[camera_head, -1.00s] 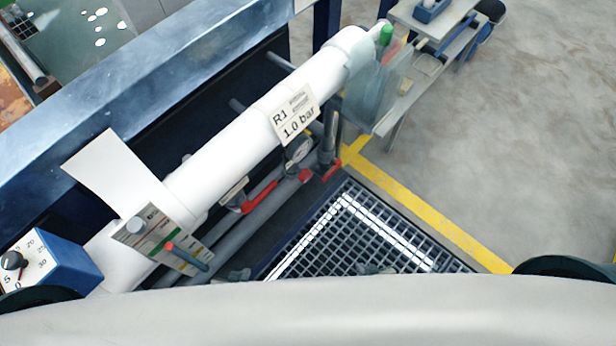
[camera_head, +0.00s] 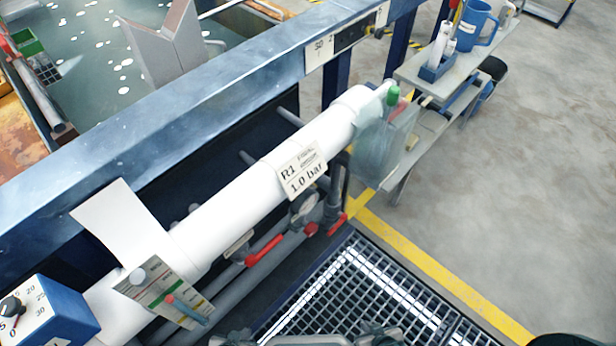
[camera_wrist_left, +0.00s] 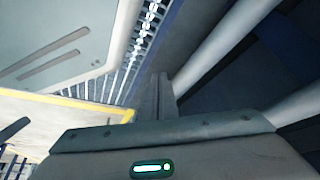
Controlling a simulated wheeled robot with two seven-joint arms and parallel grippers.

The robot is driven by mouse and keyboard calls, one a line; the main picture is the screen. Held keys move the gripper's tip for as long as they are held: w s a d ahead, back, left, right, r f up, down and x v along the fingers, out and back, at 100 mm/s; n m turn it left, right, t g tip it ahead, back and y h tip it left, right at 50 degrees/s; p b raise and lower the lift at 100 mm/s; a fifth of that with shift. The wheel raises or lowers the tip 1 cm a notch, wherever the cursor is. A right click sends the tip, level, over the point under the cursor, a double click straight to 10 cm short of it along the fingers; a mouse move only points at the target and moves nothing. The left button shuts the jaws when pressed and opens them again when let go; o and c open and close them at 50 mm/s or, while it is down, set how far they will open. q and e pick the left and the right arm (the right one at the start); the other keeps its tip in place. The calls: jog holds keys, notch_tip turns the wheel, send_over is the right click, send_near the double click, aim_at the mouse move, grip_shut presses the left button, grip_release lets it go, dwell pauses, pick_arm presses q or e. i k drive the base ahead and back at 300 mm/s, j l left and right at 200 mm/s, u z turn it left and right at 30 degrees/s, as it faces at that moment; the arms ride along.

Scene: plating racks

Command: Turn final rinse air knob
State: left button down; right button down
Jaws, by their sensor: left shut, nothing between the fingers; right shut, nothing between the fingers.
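A white pipe (camera_head: 240,205) runs diagonally along the blue frame in the head view. A label reading R1 and 1.0 bar (camera_head: 303,171) is on it. Below the pipe are a round gauge (camera_head: 305,207) and red handles (camera_head: 266,250) on grey pipes. My left gripper (camera_head: 235,338) and right gripper (camera_head: 382,336) show only partly at the bottom edge, apart from these. In the left wrist view my left gripper (camera_wrist_left: 161,92) is shut and empty.
A floor grating (camera_head: 350,290) lies below the pipe, bordered by a yellow line (camera_head: 440,265). A bench with a blue mug (camera_head: 476,25) stands at upper right. A tank (camera_head: 90,75) lies beyond the blue rail (camera_head: 200,110). A white sheet (camera_head: 120,225) and a card (camera_head: 165,290) stick out near the pipe.

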aim_at(311, 228)
jog(key=k+j+z, duration=0.15)
jog(key=k, duration=0.4)
jog(key=k+j+z, duration=0.15)
jog(key=k, duration=0.35)
